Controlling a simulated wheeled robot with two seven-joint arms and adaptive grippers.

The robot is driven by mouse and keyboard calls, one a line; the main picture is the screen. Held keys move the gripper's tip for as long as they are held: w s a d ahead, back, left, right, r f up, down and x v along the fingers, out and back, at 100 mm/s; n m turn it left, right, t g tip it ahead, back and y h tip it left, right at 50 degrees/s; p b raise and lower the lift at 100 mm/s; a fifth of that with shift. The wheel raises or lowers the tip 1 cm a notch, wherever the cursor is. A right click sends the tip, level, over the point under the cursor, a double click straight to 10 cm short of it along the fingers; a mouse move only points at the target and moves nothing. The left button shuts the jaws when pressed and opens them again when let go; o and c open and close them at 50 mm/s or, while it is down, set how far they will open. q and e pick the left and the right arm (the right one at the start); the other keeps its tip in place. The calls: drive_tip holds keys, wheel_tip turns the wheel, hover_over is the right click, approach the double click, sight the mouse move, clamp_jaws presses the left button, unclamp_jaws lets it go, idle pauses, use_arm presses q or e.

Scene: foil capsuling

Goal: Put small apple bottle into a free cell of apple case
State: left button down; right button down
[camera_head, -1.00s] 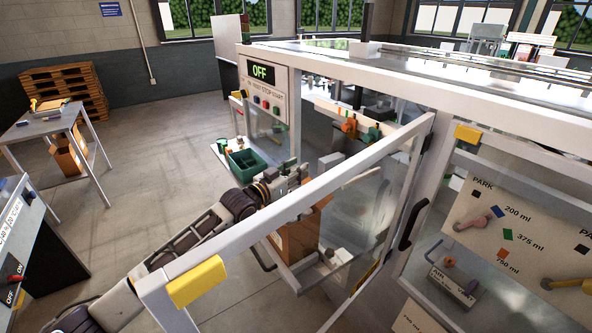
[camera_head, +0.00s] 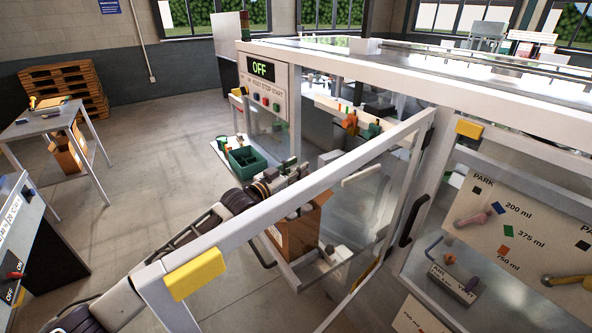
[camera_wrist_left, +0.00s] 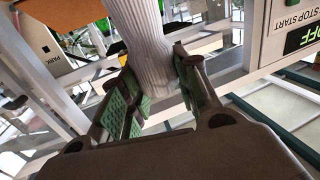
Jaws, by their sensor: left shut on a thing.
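My left gripper (camera_head: 290,180) is above the left end of the brown cardboard case (camera_head: 296,238), behind the white door frame. In the left wrist view, its green-padded fingers (camera_wrist_left: 160,82) are shut on a pale, ribbed, cylindrical thing (camera_wrist_left: 150,32), which looks like the small apple bottle; no label shows on it. The held thing is hard to make out in the head view. The case is open at the top with pale shapes inside; its cells are largely hidden by the frame and my gripper. My right gripper is not in view.
The white door frame with a yellow corner block (camera_head: 196,274) crosses in front of my left arm. A green divided bin (camera_head: 248,160) stands left of the case on a ledge. A control panel reading OFF (camera_head: 262,70) is behind. Open floor lies to the left.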

use_arm(q)
drive_tip(key=c, duration=1.1)
unclamp_jaws()
drive_tip(key=shift+f, duration=0.15)
drive_tip(key=shift+o, duration=0.7)
drive_tip(key=shift+f, duration=0.2)
drive_tip(key=shift+s, duration=0.1)
drive_tip(key=shift+s+a+f, duration=0.1)
drive_tip(key=shift+s+a, duration=0.2)
drive_tip(key=shift+r+v, duration=0.2)
drive_tip(key=shift+v, duration=2.55)
drive_tip(key=shift+r+v, duration=0.2)
drive_tip(key=shift+v, duration=2.6)
